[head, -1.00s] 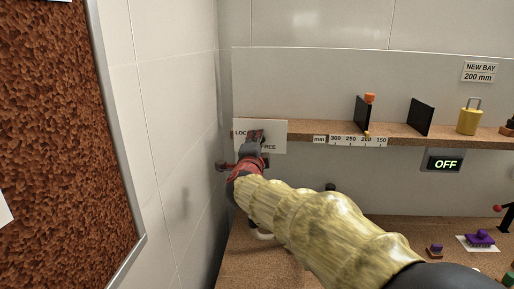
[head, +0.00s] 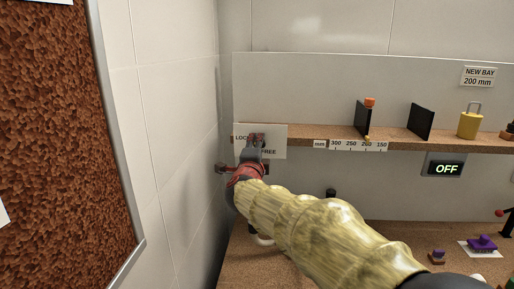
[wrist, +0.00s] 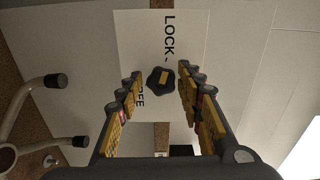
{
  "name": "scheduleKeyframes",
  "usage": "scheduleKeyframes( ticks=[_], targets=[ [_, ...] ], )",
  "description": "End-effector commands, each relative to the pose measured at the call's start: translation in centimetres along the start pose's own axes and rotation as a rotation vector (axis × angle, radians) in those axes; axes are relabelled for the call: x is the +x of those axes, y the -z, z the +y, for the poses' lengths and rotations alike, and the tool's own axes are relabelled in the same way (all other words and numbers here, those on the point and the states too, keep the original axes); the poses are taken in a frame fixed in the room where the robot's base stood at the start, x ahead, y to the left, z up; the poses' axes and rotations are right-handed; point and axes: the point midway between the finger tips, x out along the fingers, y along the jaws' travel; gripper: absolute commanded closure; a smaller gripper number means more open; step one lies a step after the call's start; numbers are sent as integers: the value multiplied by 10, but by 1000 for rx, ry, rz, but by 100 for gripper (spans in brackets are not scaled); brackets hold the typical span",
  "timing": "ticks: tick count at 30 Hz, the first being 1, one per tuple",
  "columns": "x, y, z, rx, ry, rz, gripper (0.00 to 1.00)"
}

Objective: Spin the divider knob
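A dark lobed knob (wrist: 160,81) with a yellow mark sits on a white plate (wrist: 189,28) lettered LOCK and FREE. In the head view the plate (head: 276,133) is at the shelf's left end, and my gripper hides the knob. My gripper (wrist: 161,71) is open, with one finger on each side of the knob in the wrist view. I cannot tell whether the fingers touch it. In the head view my gripper (head: 257,139) is in front of the plate.
A second black panel (head: 421,121) and a yellow padlock (head: 468,121) stand farther right on the shelf (head: 300,130). A display reading OFF (head: 446,168) hangs below. A side wall (head: 170,120) stands close on the left. Small coloured items lie on the lower bench at right.

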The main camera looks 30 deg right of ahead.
Motion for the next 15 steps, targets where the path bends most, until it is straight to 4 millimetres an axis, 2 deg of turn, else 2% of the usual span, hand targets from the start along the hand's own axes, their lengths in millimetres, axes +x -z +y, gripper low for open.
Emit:
scheduleKeyframes(
  ticks=[4, 15],
  targets=[
    [0, 0, -1, 0, 1, 0, 54],
    [-6, 0, -2, 0, 2, -1, 54]
  ],
)
